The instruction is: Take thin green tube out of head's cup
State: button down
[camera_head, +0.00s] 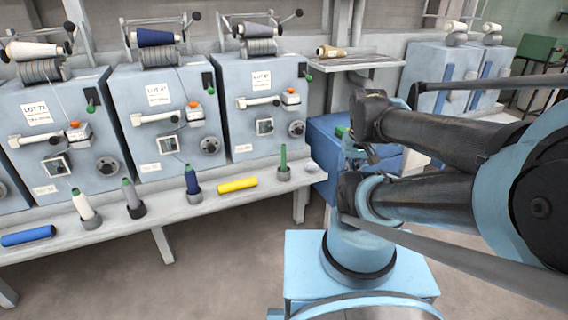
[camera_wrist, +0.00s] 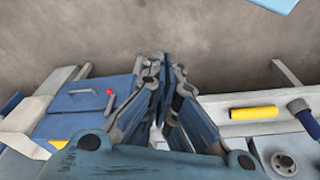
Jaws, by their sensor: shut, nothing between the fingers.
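A thin green tube (camera_head: 283,157) stands upright in a small grey cup (camera_head: 284,174) on the shelf ledge below the rightmost spinning head (camera_head: 262,105) in the head view. I cannot make out the green tube in the wrist view, where my gripper's fingers block part of the ledge. My gripper (camera_wrist: 166,60) is shut and empty in the wrist view, pointing past the ledge, between the blue box and the yellow tube. In the head view my own arm fills the right side, and the fingertips cannot be made out clearly.
A yellow tube (camera_head: 237,185) lies on the ledge left of the green one. Cups with a blue tube (camera_head: 192,179), a grey one (camera_head: 131,194) and a white one (camera_head: 83,204) stand further left. A blue tube (camera_head: 28,236) lies there. A blue box (camera_head: 325,150) stands to the right.

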jog(key=c, duration=1.8)
grip_release()
jog(key=shift+s+r, duration=0.25)
jog(key=o, duration=0.4)
jog(key=shift+a+r, duration=0.1)
jog(key=shift+r, duration=0.3)
jog(key=shift+o, duration=0.2)
jog(key=w+a+r+n, duration=0.2)
jog(key=w+r+n, duration=0.1)
jog(key=w+r, duration=0.3)
jog(key=n+g, duration=0.2)
jog(key=n, duration=0.9)
send_over(284, 155)
jog(key=w, duration=0.1)
notch_tip(284, 155, down, 3)
notch_tip(284, 155, down, 18)
jog(key=shift+w+f, duration=0.1)
